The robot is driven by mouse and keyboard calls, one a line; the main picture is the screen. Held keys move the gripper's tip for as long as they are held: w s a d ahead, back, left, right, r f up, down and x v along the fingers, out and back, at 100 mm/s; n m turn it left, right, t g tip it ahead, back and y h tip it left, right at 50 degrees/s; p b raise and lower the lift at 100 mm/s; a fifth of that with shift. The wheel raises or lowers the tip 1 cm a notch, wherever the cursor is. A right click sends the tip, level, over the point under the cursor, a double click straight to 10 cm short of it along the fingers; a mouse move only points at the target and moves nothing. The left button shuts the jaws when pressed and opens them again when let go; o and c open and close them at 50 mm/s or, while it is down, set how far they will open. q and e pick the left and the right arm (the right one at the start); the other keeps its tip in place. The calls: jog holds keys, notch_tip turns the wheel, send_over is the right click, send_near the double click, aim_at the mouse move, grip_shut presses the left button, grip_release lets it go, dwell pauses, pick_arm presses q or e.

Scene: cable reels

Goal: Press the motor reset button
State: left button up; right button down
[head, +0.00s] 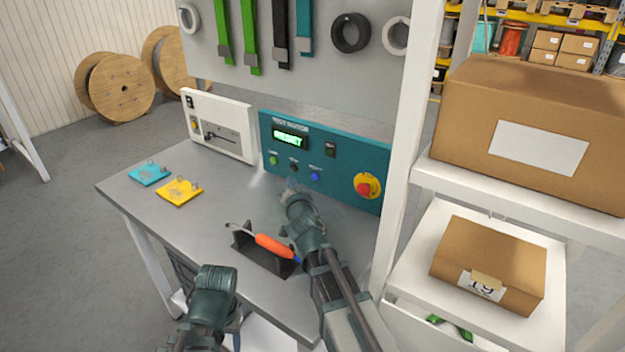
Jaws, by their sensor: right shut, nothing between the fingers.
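The teal test motor panel (345,160) stands at the back of the grey bench and has a lit green display (290,137). Below the display are a green button (273,160), a dark button (293,166) and a blue button (315,176). Their labels are too small to read, so I cannot tell which one is reset. A red mushroom knob (366,187) on a yellow base is at the panel's right. My right gripper (291,184) is shut and empty, its tip just below the dark and blue buttons; contact cannot be told. My left arm shows low in view, without its fingers.
An orange-handled tool (273,246) lies in a dark holder (245,241) beside my right arm. A yellow plate (179,191) and a teal plate (149,174) lie at left. A white panel (222,127) stands behind them. A white shelf with cartons (490,262) borders the right.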

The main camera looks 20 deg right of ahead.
aim_at(311, 176)
jog(key=f+b, duration=0.1)
jog(key=f, duration=0.1)
jog(key=f+b, duration=0.4)
jog(key=shift+w, duration=0.4)
jog(key=shift+w+d, duration=0.1)
jog(key=shift+d, duration=0.05)
jog(key=shift+w+d, duration=0.85)
jog(key=shift+d, duration=0.25)
jog(key=shift+w+d, duration=0.9)
jog(key=shift+d, duration=0.25)
jog(key=shift+w+d, duration=0.85)
jog(key=shift+d, duration=0.25)
jog(key=shift+d, duration=0.1)
jog(key=shift+w+d, duration=0.3)
jog(key=shift+w+d, duration=0.25)
jog(key=shift+d, duration=0.1)
dwell(0.3)
jog(key=shift+s+a, duration=0.55)
jog(key=shift+a, duration=0.15)
